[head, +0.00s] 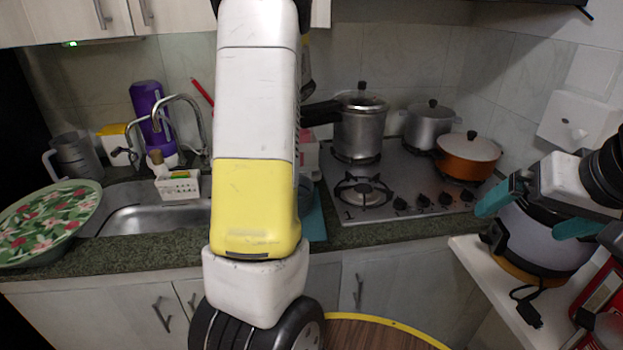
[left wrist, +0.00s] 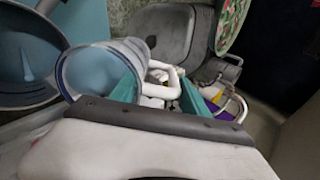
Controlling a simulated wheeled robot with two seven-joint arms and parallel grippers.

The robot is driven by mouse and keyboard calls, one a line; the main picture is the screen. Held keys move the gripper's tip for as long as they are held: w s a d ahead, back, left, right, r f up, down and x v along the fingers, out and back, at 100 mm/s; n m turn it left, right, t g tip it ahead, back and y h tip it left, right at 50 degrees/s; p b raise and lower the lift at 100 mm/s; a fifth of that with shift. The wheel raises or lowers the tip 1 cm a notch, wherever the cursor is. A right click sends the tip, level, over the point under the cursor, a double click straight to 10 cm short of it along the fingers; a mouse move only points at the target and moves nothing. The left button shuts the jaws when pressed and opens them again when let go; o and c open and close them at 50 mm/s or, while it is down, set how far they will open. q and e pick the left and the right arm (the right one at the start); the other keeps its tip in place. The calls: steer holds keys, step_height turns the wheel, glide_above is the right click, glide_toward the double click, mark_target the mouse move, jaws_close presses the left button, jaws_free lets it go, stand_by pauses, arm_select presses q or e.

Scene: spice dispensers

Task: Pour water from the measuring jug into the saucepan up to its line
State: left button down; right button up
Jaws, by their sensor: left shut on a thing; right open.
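My left arm fills the middle of the head view and hides its own gripper. The jug's inside looks bluish; I cannot tell the water level. A grey-blue round pan (left wrist: 22,60), apparently the saucepan, lies beside the jug at the left. Its edge shows behind my arm in the head view (head: 305,188); no line is readable on it. My right gripper (head: 533,213) is open and empty at the right.
A teal mat (head: 316,222) lies by the hob (head: 348,207), which bears a pressure cooker (head: 360,132), a grey pot (head: 430,128) and an orange pan (head: 467,160). The sink (head: 150,219), tap and floral tray (head: 45,222) are left. A rice cooker (head: 535,240) stands below my right gripper.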

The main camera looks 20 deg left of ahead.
arm_select(q)
steer(key=shift+d, duration=0.15)
steer(key=shift+w+d+r+g+y+p, duration=0.25)
steer(key=shift+d+r+y+p, duration=0.45)
steer(key=shift+y+p, duration=0.4)
steer(key=shift+w+d+r+g+y+p, duration=0.2)
steer(key=shift+d+r+y+p, duration=0.45)
steer(key=shift+p, duration=0.65)
stand_by(3.1)
steer(key=shift+d+r+y, duration=0.25)
steer(key=shift+r+y, duration=0.25)
steer(key=shift+y, duration=0.05)
stand_by(1.7)
